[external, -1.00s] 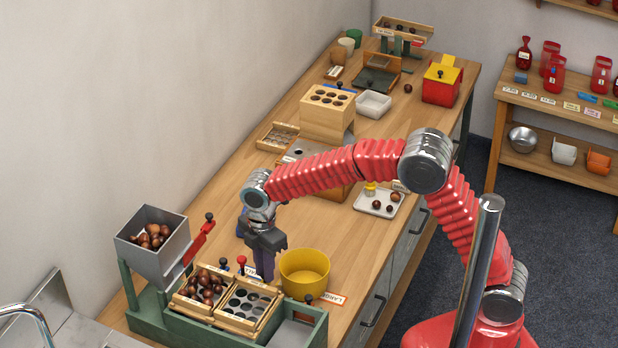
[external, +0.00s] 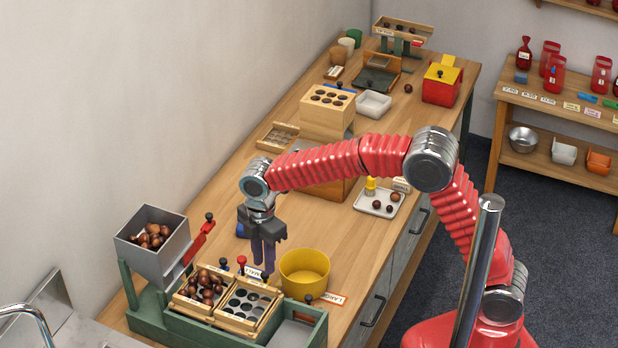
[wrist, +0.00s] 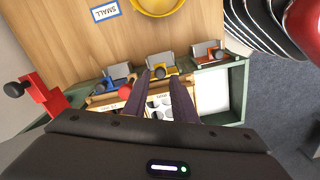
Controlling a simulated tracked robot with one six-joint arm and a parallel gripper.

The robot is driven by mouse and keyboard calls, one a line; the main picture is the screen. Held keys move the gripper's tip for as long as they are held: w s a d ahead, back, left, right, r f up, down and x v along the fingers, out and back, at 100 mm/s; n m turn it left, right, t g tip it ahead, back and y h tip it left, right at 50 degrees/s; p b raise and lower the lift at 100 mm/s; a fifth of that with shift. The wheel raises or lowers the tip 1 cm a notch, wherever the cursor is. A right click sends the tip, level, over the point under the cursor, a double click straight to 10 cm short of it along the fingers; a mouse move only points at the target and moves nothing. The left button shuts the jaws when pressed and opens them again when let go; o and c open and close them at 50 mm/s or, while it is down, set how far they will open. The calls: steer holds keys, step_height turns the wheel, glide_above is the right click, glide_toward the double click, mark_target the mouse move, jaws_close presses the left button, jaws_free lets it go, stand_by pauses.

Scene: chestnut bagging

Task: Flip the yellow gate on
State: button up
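The yellow gate (wrist: 159,66) is in the wrist view, on the far edge of the green sorter frame (wrist: 238,82), between a blue gate (wrist: 110,78) and an orange gate (wrist: 209,53). It has a grey plate and a dark knob. My gripper (wrist: 161,77) has its two dark fingers parted, with a narrow empty gap between them. The yellow gate shows just beyond and between the fingertips; I cannot tell whether they touch it. In the external view my gripper (external: 263,266) points down over the sorter's far edge, and the yellow gate is hard to make out there.
A yellow bowl (external: 305,274) stands right of my fingers. A slotted tray of chestnuts (external: 205,288) and a tray with holes (external: 247,302) sit in the sorter. A grey hopper (external: 152,246) and a red lever (external: 201,238) are at its left.

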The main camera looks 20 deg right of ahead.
mark_target(263, 273)
step_height(263, 273, up, 11)
stand_by(0.4)
stand_by(0.5)
steer(key=s+d+m+t, duration=0.2)
steer(key=d+m, duration=0.5)
steer(key=d, duration=0.8)
steer(key=s+d+m+t, duration=0.1)
steer(key=s+d+m, duration=0.3)
steer(key=d+m, duration=0.4)
steer(key=s+d+r+m+t, duration=0.1)
steer(key=s+d+m, duration=0.3)
steer(key=d, duration=1.9)
steer(key=m+t, duration=0.1)
steer(key=m, duration=0.2)
steer(key=shift+t, duration=0.3)
